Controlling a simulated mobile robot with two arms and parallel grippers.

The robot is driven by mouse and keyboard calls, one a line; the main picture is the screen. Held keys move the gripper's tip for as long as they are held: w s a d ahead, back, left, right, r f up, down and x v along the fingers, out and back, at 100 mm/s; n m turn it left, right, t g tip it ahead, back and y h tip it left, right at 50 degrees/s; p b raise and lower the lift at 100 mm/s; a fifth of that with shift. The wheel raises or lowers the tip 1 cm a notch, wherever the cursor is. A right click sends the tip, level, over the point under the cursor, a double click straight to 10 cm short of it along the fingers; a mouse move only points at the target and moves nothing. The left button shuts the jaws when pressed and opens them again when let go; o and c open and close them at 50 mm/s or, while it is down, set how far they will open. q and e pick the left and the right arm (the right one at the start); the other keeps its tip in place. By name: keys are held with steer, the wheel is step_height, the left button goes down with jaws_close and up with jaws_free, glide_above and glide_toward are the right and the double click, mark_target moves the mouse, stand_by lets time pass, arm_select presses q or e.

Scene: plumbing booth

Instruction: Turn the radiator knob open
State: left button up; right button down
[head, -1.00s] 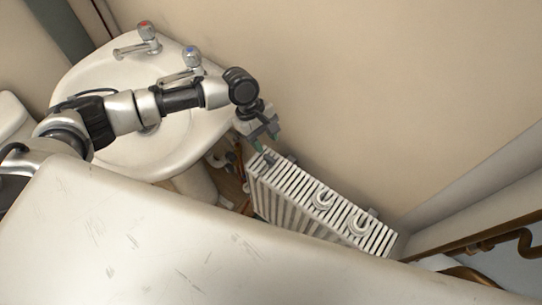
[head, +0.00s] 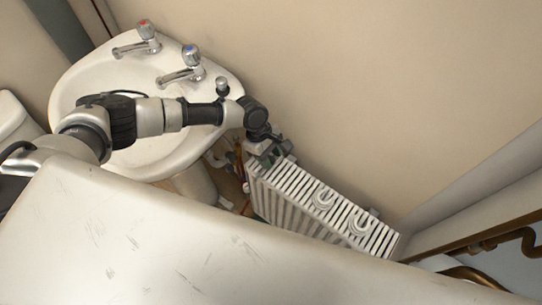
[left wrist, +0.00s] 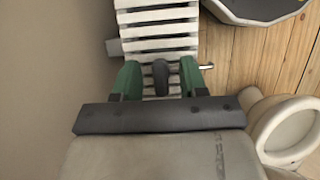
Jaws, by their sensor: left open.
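The white slatted radiator (head: 300,195) stands against the wall right of the sink in the head view; its slats also show in the left wrist view (left wrist: 158,30). My left gripper (head: 272,152) is at the radiator's left end, pointing down. In the left wrist view its two green fingers (left wrist: 159,62) are apart, one on each side of a dark rounded knob (left wrist: 160,75). Gaps show between the knob and both fingers. In the head view the gripper and wrist hide the knob. My right gripper is not in view.
The sink (head: 180,145) with two taps lies under my left arm. Pipes (head: 232,165) run between sink and radiator. The wall (head: 400,80) is close behind.

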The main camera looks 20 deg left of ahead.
arm_select(q)
steer(key=shift+d+f, duration=0.1)
steer(key=shift+f, duration=0.1)
steer(key=shift+s, duration=0.1)
jaws_close()
